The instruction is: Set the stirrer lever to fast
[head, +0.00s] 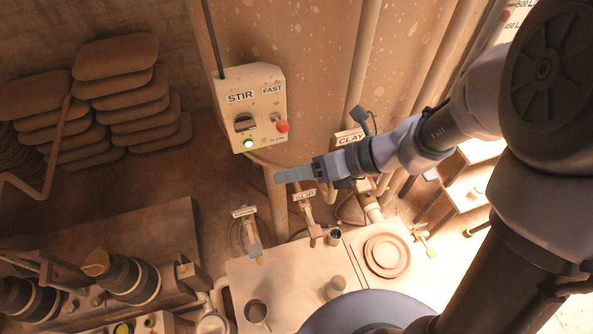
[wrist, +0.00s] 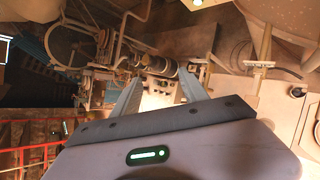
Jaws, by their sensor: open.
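The stirrer control box (head: 258,86) is pale and marked STIR, mounted on a tank in the head view. Its lever (head: 281,125) has a red knob on the box's right side. The knob sits well below the FAST label (head: 272,90) and just above a lower label (head: 277,140) too small to read surely. My gripper (head: 280,176) is below the box and the knob, apart from both, pointing left. In the wrist view my gripper (wrist: 160,88) has its two fingers spread with nothing between them. The lever cannot be made out in the wrist view.
Below my gripper are a valve marked SLIP (head: 304,197) and a pale table (head: 245,275) with cups and a round dish (head: 386,255). Stacked sacks (head: 130,85) lie at left.

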